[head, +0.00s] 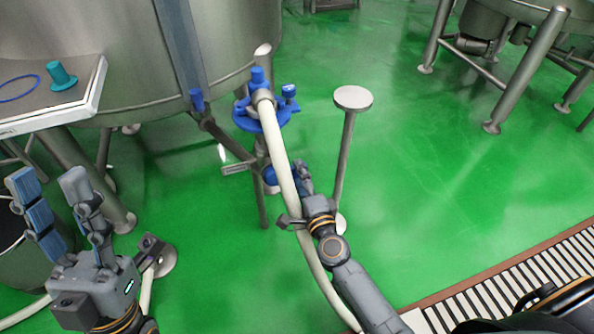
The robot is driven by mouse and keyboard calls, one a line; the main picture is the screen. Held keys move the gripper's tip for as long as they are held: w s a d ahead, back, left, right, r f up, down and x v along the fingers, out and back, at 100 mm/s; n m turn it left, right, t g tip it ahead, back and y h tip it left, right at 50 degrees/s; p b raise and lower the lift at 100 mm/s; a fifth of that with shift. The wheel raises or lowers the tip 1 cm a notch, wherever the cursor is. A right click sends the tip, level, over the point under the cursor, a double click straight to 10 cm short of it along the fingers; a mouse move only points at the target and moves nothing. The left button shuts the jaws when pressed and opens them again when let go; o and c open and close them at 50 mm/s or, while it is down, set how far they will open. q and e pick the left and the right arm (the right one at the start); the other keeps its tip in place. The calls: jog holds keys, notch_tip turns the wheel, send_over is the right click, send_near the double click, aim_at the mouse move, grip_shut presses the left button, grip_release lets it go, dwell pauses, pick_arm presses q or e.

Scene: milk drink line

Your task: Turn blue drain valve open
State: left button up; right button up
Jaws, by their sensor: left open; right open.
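Blue valve parts show below the steel tank (90,50) in the head view. A blue round part (269,176) sits low on the drain pipe, partly hidden by a pale hose (283,165). A blue handle (196,100) points up on a metal arm to its upper left. My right gripper (303,178) is open beside the hose, close to the low blue part; its fingers are small and partly hidden, and I cannot tell whether they touch it. My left gripper (50,185) is open and empty at the lower left, fingers pointing up, away from the valve.
A blue flange with knobs (262,112) holds the hose's top end. A round-topped metal stand (352,98) is just right of my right gripper. A tray (60,98) with a teal plug (61,76) and blue ring (18,88) is upper left.

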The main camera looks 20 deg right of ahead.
jog(key=shift+w, duration=1.2)
grip_shut()
